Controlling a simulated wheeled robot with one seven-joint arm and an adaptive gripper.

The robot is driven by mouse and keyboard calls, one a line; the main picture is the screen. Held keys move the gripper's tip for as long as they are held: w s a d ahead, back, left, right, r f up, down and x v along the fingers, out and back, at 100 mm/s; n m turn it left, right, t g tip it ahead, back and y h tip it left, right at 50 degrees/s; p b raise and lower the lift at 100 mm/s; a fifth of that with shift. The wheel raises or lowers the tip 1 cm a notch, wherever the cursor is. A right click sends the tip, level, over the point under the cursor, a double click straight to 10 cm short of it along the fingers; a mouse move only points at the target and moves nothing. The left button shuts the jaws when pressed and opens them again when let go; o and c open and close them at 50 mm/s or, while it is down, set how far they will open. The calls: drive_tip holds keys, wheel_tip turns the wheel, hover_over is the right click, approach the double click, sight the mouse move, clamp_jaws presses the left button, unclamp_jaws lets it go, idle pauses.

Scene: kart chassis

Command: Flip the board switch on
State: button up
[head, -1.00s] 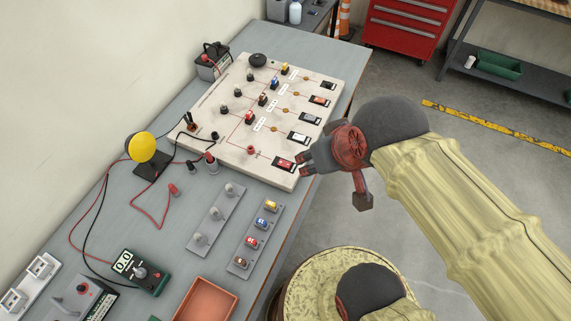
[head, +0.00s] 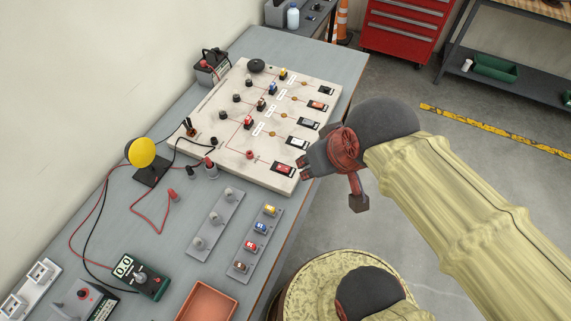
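The circuit board (head: 222,152) is a pale slab lying on the grey workbench, with wires and components on it. Several rocker switches line its right edge. A red rocker switch (head: 283,169) sits in a black frame at the near right corner. Its exact rocker tilt is too small to tell. My gripper (head: 304,168) reaches in from the right, its dark fingertips just right of the red switch, by the board's edge. I cannot tell whether they touch it. The finger gap is not clear, and nothing is seen held.
A yellow lamp (head: 141,152), a green meter (head: 140,275) reading about 0.0 and a battery (head: 211,66) are wired on the bench. A rack of coloured parts (head: 255,245) and an orange tray (head: 207,303) lie nearer. Open floor lies right of the bench.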

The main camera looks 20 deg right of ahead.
drive_tip(key=w+f+g+p, duration=0.2)
drive_tip(key=w+p, duration=0.1)
drive_tip(key=w+f+g+p, duration=0.1)
drive_tip(key=shift+w+a+n+g+p, duration=0.15)
drive_tip(key=shift+w+n+g+p, duration=0.15)
drive_tip(key=shift+n, duration=0.1)
drive_tip(key=c, duration=0.6)
drive_tip(key=w+f+n+g+p, duration=0.1)
drive_tip(key=w+f+n, duration=0.1)
drive_tip(key=w+f+n+g+p, duration=0.1)
drive_tip(key=w+f+n+p, duration=0.1)
drive_tip(key=w+n, duration=0.1)
drive_tip(key=shift+w+f, duration=0.1)
drive_tip(key=shift+w, duration=0.15)
clamp_jaws()
drive_tip(key=w+f+n+p, duration=0.1)
drive_tip(key=w+f+n, duration=0.2)
drive_tip(key=n, duration=0.7)
drive_tip(key=w+f+n+h+p, duration=0.1)
drive_tip(key=w+f+n, duration=0.3)
drive_tip(key=w+n, duration=0.3)
drive_tip(key=n, duration=0.4)
drive_tip(key=shift+w+g, duration=0.25)
drive_tip(key=shift+g, duration=0.15)
